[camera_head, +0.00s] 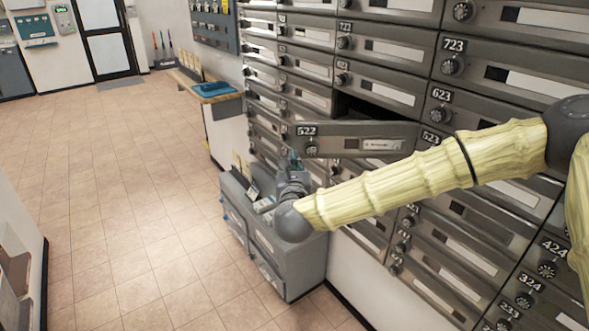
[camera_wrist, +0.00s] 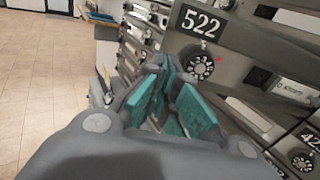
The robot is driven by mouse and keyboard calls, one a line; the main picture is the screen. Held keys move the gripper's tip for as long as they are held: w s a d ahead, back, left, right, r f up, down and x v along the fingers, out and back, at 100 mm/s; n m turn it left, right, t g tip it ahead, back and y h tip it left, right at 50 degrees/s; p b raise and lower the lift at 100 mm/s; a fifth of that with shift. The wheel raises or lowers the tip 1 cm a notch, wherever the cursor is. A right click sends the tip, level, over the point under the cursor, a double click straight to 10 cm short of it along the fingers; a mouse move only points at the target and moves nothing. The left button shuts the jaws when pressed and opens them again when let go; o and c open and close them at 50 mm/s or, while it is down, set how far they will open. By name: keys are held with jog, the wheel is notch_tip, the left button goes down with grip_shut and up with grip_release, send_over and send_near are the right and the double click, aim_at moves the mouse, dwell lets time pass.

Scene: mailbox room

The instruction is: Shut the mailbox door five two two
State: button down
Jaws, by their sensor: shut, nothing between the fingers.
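The mailbox door 522 (camera_head: 365,141) stands swung out from the wall of mailboxes, with a dark opening (camera_head: 362,108) showing above and behind it. Its number plate and round dial show up close in the wrist view (camera_wrist: 202,62). My gripper (camera_head: 293,160) is at the left end of the door, near its dial, on the aisle side. In the wrist view my gripper (camera_wrist: 168,92) has its teal finger pads close together with nothing held. It is just left of and below the dial; I cannot tell whether it touches the door. My arm covers part of the boxes below.
The mailbox wall with doors such as 723 (camera_head: 505,75) fills the right side. A grey cabinet (camera_head: 285,255) stands on the floor below my gripper. A wooden shelf with a blue tray (camera_head: 212,88) is farther back. The tiled floor (camera_head: 120,200) at left is clear.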

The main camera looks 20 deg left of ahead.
jog(key=p+x, duration=0.1)
jog(key=x, duration=0.3)
jog(key=shift+w, duration=0.1)
dwell(0.4)
